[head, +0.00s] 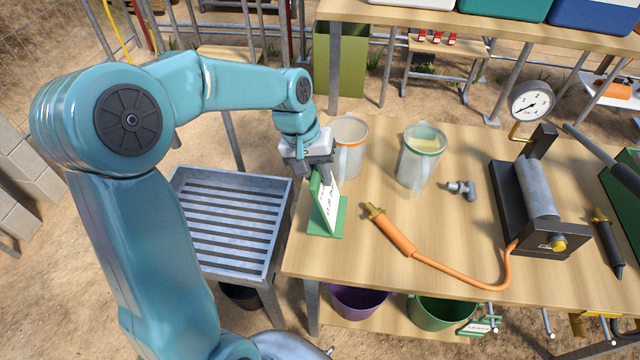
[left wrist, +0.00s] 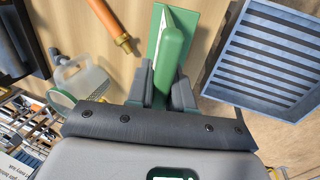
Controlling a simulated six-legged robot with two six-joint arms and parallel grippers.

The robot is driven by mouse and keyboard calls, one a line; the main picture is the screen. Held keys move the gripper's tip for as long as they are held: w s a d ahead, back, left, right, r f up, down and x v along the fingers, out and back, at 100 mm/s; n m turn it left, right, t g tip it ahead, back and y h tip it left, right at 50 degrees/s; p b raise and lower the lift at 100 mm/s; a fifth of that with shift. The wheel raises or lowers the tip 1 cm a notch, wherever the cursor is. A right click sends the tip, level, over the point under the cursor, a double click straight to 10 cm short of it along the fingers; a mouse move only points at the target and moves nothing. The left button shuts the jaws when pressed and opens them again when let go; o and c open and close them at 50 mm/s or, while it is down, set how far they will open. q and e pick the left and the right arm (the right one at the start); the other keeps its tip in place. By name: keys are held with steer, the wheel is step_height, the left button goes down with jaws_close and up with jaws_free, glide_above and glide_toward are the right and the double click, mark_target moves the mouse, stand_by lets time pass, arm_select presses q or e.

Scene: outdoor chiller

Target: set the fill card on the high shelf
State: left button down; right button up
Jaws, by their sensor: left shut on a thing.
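The fill card (head: 327,203), a white card with dark print in a green stand, is upright at the left front of the wooden workbench (head: 390,265). Its green base is on or just above the bench top; I cannot tell if it touches. My left gripper (head: 318,168) is shut on the card's upper edge. In the left wrist view the green card (left wrist: 172,52) sits between the fingers (left wrist: 160,88). The high shelf (head: 460,28) is the raised wooden board along the back, bearing several bins. My right gripper is out of view.
Behind the gripper stand an orange-rimmed clear jug (head: 348,150) and a green-rimmed one (head: 419,165). An orange-handled hose (head: 398,237), metal fitting (head: 462,189) and gauge pump (head: 537,195) lie to the right. A slatted grey tray (head: 225,225) is left of the bench.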

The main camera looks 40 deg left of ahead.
mark_target(329, 193)
arm_select(q)
step_height(329, 193, down, 4)
steer(key=shift+f, duration=0.1)
steer(key=shift+a, duration=0.1)
steer(key=shift+f, duration=0.25)
steer(key=c, duration=1)
jaws_free()
steer(key=shift+w+r, duration=0.1)
